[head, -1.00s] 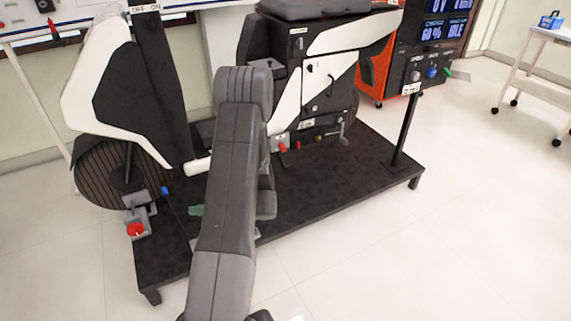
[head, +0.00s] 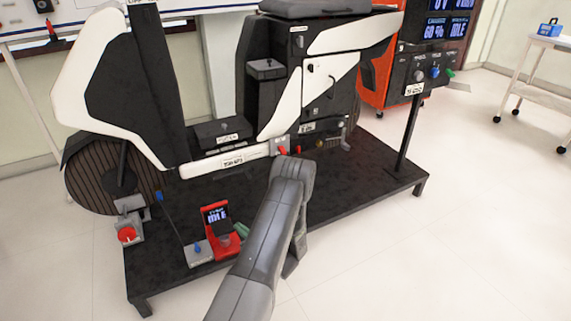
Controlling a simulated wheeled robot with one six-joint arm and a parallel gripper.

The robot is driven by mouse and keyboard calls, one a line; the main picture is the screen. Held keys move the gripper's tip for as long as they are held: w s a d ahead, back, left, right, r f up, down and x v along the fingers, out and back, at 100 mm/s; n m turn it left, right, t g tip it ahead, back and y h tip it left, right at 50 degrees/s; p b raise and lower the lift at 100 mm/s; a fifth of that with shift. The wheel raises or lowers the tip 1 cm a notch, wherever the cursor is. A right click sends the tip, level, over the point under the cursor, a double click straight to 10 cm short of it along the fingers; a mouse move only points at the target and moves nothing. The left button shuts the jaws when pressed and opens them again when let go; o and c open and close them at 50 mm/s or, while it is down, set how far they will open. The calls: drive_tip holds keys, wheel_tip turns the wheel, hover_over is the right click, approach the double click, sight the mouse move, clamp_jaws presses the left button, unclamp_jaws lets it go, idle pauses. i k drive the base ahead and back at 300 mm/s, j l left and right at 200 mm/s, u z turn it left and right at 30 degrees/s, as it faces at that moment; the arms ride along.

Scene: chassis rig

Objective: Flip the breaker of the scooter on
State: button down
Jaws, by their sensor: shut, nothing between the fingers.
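The scooter (head: 110,70), white and black, stands on a black platform. I cannot tell which part is its breaker. Low on its body are a small grey plate with a red lever (head: 281,150) and a few small fittings beside it. A black box with a white label (head: 222,132) sits on the footboard, above a labelled white strip. My arm reaches up from the bottom and bends back down.
A grey box with a blue knob (head: 198,252) and a red button box (head: 127,234) are at the platform's left. A post with a control panel (head: 432,70) stands at its right. A trolley (head: 545,42) stands far right.

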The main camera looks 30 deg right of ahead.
sight(281, 149)
drive_tip(key=i+l+z, duration=0.35)
drive_tip(key=i, duration=0.15)
drive_tip(key=i+z, duration=0.3)
drive_tip(key=i, duration=0.15)
